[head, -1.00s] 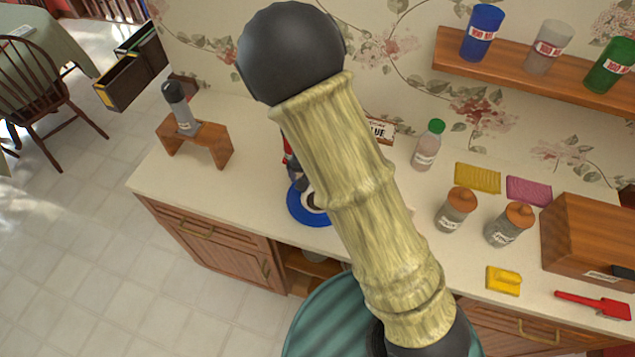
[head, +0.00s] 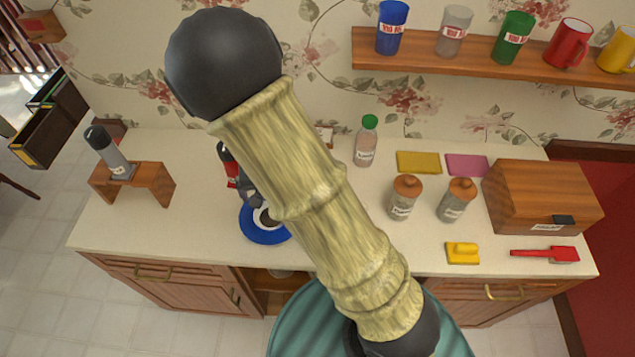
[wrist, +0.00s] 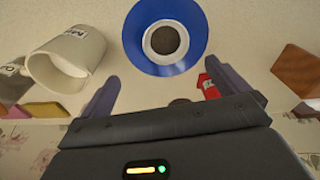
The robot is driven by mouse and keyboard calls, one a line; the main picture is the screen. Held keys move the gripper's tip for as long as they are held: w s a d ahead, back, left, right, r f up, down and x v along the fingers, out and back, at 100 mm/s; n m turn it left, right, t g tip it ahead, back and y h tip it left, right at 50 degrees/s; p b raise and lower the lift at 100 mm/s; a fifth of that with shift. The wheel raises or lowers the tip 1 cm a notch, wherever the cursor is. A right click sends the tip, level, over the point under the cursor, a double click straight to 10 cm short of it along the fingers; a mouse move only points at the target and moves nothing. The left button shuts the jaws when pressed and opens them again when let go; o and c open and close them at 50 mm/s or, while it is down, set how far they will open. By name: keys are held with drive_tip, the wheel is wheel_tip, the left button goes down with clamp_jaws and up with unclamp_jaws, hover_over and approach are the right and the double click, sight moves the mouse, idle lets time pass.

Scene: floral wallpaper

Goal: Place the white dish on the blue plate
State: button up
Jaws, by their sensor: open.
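The blue plate (head: 253,236) lies on the counter, partly hidden by my arm; it shows more fully in the wrist view (wrist: 196,56). A small round white dish (wrist: 146,44) with a dark middle appears to sit at the plate's centre. A sliver of the dish (head: 258,219) shows in the head view beside my arm. My gripper (wrist: 165,76) is open and empty, its two fingers apart near the plate's edge, on the wallpaper side. In the head view my gripper (head: 249,188) is mostly hidden behind my arm.
A white labelled mug (wrist: 92,48) is left of the plate in the wrist view. A red bottle (head: 232,172) stands behind the plate. A wooden stand (head: 150,182) is at left; two jars (head: 404,200) and a wooden box (head: 530,195) are at right. The left-front counter is clear.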

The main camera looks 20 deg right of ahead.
drive_tip(key=s+d+r+n+t, duration=0.1)
drive_tip(key=s+d+r, duration=0.9)
drive_tip(key=d+r, duration=0.1)
drive_tip(key=shift+d+r+n, duration=0.25)
drive_tip(key=shift+d+n, duration=0.15)
drive_tip(key=shift+d, duration=0.35)
